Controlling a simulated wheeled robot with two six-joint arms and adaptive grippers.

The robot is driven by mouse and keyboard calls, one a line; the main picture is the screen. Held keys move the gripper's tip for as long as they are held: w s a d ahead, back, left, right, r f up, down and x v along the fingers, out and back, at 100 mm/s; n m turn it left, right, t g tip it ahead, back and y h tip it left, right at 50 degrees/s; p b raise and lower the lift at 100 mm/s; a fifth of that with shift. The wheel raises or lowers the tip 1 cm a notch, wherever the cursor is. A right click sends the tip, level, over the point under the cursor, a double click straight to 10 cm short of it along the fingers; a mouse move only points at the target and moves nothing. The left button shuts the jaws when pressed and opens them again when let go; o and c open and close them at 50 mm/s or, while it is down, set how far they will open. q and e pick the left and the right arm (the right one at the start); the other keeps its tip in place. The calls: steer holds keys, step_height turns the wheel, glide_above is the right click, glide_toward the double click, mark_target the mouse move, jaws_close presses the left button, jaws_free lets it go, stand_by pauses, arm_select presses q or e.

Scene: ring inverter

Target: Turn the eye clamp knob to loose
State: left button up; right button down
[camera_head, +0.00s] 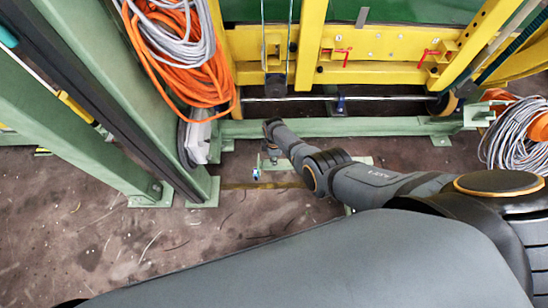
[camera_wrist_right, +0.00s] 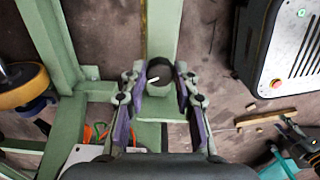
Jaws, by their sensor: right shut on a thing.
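A dark round knob (camera_wrist_right: 160,72) with a white pointer mark shows in the right wrist view, on a green metal post. In the head view my right arm reaches in from the right to the green frame's lower beam. The knob and the fingertips cannot be made out clearly there. My left gripper is not in view.
Orange and grey cables (camera_head: 185,55) hang on the green post at the left. A yellow frame (camera_head: 370,45) stands behind the green beam (camera_head: 385,126). A coiled grey cable (camera_head: 515,135) lies at the right. A dark cabinet (camera_wrist_right: 290,50) stands to the right in the wrist view.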

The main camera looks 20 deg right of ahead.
stand_by(0.5)
steer(key=c, duration=1)
jaws_free()
step_height(320, 180, up, 12)
